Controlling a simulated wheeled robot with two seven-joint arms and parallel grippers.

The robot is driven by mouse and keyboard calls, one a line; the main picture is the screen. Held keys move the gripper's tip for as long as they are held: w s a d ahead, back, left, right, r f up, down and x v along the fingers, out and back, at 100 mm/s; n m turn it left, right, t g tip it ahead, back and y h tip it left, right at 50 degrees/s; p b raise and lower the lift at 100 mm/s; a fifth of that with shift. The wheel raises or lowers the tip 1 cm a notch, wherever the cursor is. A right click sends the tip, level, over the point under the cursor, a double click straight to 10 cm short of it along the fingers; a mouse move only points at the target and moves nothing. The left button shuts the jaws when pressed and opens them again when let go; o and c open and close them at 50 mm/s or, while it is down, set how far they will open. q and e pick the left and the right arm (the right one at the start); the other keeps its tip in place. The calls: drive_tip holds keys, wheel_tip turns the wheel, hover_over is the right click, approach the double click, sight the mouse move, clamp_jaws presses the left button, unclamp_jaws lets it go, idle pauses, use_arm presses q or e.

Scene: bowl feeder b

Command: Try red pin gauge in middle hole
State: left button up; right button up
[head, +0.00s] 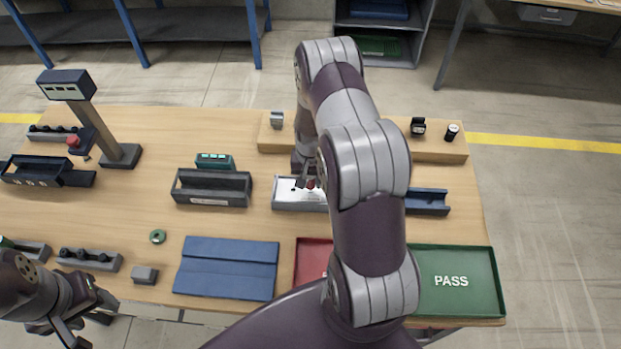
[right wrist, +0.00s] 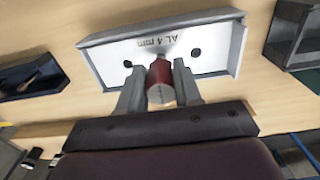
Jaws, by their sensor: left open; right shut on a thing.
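The red pin gauge (right wrist: 160,82) is between the two fingers of my right gripper (right wrist: 157,75), which is shut on it. In the head view a bit of its red (head: 311,184) shows above the plate. The white plate (right wrist: 220,52) is marked "AL 4 mm" and sits in a grey holder (right wrist: 90,68). One dark hole shows on each side of the gauge; the middle hole is hidden behind the gauge. I cannot tell whether the gauge's tip is in it. My left gripper (head: 88,318) is open and empty at the table's lower left edge.
A red tray (head: 312,258) and a green PASS tray (head: 455,270) are at the front right, partly behind my right arm. A blue mat (head: 225,290) lies in front.

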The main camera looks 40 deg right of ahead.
drive_tip(key=shift+f+b, duration=0.3)
drive_tip(key=shift+f, duration=0.1)
drive_tip(key=shift+r, duration=0.15)
idle(0.9)
drive_tip(key=shift+r+p, duration=1.95)
drive_tip(key=shift+r, duration=0.45)
drive_tip(key=shift+f, duration=0.15)
drive_tip(key=shift+f+b, duration=1.8)
drive_tip(key=shift+f, duration=0.25)
drive_tip(key=shift+f+b, duration=0.35)
drive_tip(key=shift+f, duration=0.05)
drive_tip(key=shift+r, duration=0.1)
